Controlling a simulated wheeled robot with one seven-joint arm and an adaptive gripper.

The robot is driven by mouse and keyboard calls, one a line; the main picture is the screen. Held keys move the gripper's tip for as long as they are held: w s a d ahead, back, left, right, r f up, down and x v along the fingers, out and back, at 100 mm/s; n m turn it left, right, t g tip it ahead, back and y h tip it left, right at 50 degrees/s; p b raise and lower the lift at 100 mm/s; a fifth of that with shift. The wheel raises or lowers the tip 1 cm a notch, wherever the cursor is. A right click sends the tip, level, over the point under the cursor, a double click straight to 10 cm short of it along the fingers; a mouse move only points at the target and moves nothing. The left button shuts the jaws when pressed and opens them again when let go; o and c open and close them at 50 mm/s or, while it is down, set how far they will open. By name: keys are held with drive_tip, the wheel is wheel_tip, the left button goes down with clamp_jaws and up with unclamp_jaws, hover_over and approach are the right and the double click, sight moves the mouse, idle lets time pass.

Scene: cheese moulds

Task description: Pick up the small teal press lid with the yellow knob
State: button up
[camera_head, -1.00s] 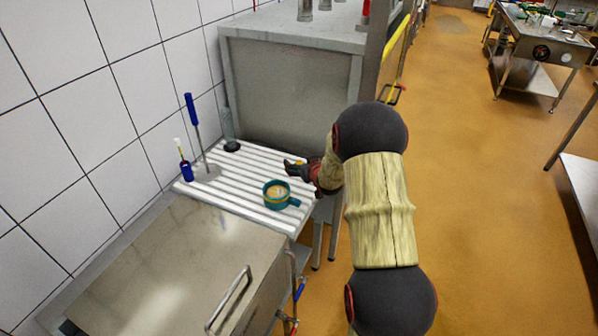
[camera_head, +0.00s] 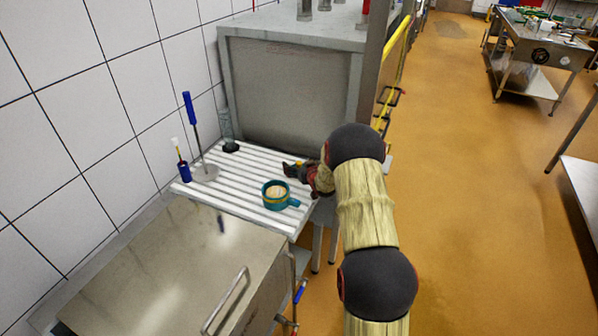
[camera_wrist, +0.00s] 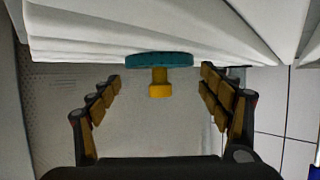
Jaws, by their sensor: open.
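The small teal press lid (camera_wrist: 145,60) with its yellow knob (camera_wrist: 160,90) shows in the wrist view, against the white ribbed board. The knob points into the space between the fingers of my gripper (camera_wrist: 160,76). The fingers are spread wide, one on each side, with a gap between each and the knob. In the head view my gripper (camera_head: 294,170) is low over the right part of the ribbed board; I cannot make out the lid clearly there.
A blue-handled tool (camera_head: 189,108) and a small blue bottle (camera_head: 184,171) stand at the left. A steel cabinet (camera_head: 290,95) rises behind; a steel cover (camera_head: 165,265) lies in front.

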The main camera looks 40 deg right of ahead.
drive_tip(key=c, duration=0.3)
drive_tip(key=c, duration=1.4)
